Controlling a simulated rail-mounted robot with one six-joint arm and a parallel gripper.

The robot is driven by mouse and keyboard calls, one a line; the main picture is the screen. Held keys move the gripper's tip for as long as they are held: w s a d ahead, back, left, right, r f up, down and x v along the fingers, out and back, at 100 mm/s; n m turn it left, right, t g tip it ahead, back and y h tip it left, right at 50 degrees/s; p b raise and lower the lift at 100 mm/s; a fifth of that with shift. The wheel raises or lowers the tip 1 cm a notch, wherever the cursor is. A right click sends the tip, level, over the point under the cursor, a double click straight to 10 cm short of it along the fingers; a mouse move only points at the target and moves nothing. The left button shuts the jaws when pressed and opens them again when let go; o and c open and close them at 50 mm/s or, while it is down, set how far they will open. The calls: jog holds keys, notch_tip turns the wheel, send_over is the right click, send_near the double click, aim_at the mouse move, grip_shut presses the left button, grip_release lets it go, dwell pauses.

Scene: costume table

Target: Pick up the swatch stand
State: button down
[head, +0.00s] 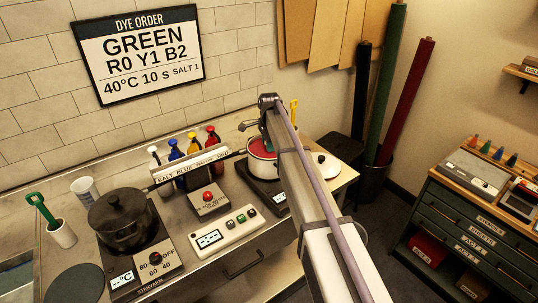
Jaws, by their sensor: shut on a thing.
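My arm reaches from the lower right up over the counter. The gripper is small here and partly hidden behind my arm. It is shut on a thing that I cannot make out. I cannot pick out the swatch stand with certainty; my arm covers part of the counter near the pot.
A black lidded pot (122,218) stands front left on the counter. A rack labelled salt, blue, yellow, red (190,168) holds bottles behind a red-button box (208,198). A control panel (225,230) lies in front. A drawer cabinet (465,235) stands right, across the floor.

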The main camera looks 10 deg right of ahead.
notch_tip(320, 180, up, 16)
jog(key=p, duration=1.6)
jog(key=shift+r, duration=0.1)
notch_tip(320, 180, up, 3)
jog(key=p, duration=0.3)
jog(key=shift+a, duration=0.15)
